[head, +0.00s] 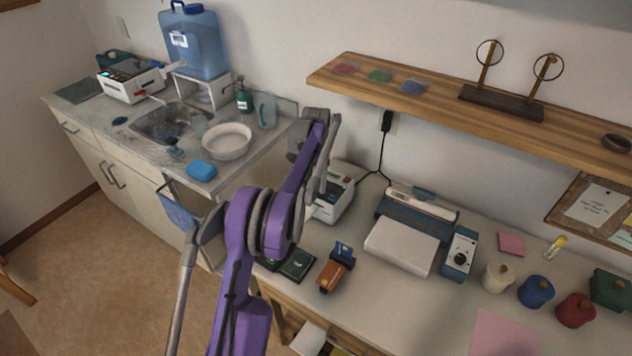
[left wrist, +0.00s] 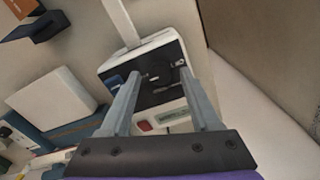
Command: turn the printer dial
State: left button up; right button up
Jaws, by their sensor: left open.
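The printer (head: 402,245) is blue and white and stands on the right-hand counter, with a white sheet or tray in front. Its black dial (head: 461,258) is on the control panel at its right end. In the left wrist view, the printer's white part (left wrist: 55,100) is at the left, and its panel with the dial is near the left edge. My left gripper (left wrist: 157,82) is open and empty, its fingers in front of a small white machine with a black panel (left wrist: 165,92), left of the printer. My purple arm largely hides this gripper in the head view. My right gripper is not in view.
An orange-brown device (head: 335,275) and a dark pad (head: 297,263) lie on the counter before the printer. White, blue (head: 535,291) and red (head: 575,310) knobbed items stand to its right. A wooden shelf (head: 450,98) overhangs behind. A power cord (head: 382,160) hangs by the wall.

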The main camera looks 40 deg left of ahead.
pick_arm(q)
jog(key=shift+f, duration=0.1)
grip_shut()
dwell(0.3)
jog(key=shift+n, duration=0.3)
jog(key=n, duration=0.5)
jog(key=shift+a, duration=0.1)
jog(key=n, duration=0.6)
dwell(0.4)
grip_release()
